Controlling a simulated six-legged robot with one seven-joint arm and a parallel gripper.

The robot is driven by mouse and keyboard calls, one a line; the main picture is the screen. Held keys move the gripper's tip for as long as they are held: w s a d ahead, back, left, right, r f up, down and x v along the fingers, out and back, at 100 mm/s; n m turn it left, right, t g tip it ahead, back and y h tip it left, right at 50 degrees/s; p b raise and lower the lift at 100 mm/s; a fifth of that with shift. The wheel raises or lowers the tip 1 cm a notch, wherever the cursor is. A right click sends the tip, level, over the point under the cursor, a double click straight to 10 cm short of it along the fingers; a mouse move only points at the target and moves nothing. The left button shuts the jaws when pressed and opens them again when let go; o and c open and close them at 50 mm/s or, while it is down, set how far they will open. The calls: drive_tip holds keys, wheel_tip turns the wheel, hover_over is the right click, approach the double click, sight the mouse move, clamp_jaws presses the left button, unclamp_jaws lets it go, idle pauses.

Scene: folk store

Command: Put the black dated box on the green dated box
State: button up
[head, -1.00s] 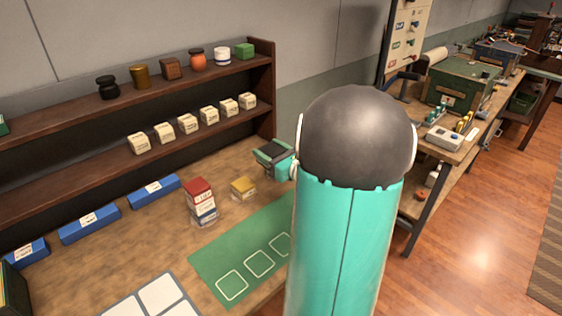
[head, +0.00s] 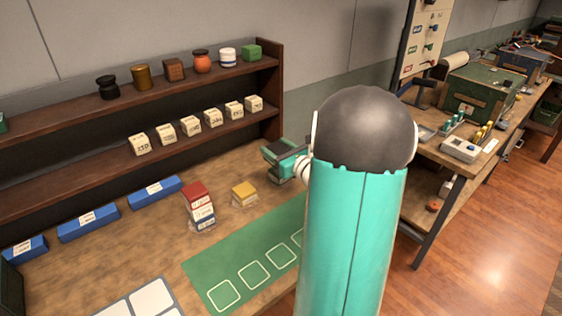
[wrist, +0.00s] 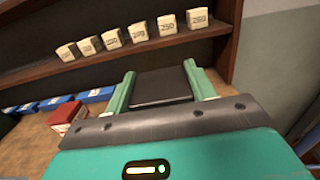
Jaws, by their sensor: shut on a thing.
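My gripper (head: 284,163) is at the far right of the wooden table, in front of the shelf's right end. In the wrist view my gripper (wrist: 163,90) is shut on a flat black box (wrist: 161,86), held between its two teal fingers. No date is readable on the black box. I cannot make out a green dated box for certain. A dark green thing (head: 10,290) is cut off at the left edge.
A red-and-white stack (head: 200,208) and a yellow box (head: 244,192) stand on the table (head: 150,238). Behind are blue bins (head: 88,222) and a shelf (head: 75,172) with several dated cream blocks (head: 190,126). A green mat (head: 215,268) with outlined squares lies in front.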

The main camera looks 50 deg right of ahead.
sight(278, 146)
drive_tip(key=w+d+f, duration=0.2)
drive_tip(key=d, duration=0.1)
drive_tip(key=shift+w, duration=0.3)
drive_tip(key=w+d+f, duration=0.1)
drive_tip(key=f, duration=0.1)
drive_tip(key=w+d+f, duration=0.1)
drive_tip(key=f, duration=0.1)
drive_tip(key=w+d+f, duration=0.1)
drive_tip(key=d+f, duration=0.1)
drive_tip(key=shift+w+d, duration=0.1)
drive_tip(key=shift+w, duration=0.1)
drive_tip(key=shift+w+d+f, duration=0.1)
drive_tip(key=shift+f, duration=1.5)
drive_tip(key=shift+f, duration=0.1)
drive_tip(key=o, duration=1)
drive_tip(key=shift+o, duration=0.2)
drive_tip(key=shift+s, duration=0.2)
drive_tip(key=s, duration=0.3)
drive_tip(key=s+a, duration=0.1)
drive_tip(key=s, duration=0.7)
drive_tip(key=shift+s+a, duration=0.2)
drive_tip(key=shift+s, duration=0.05)
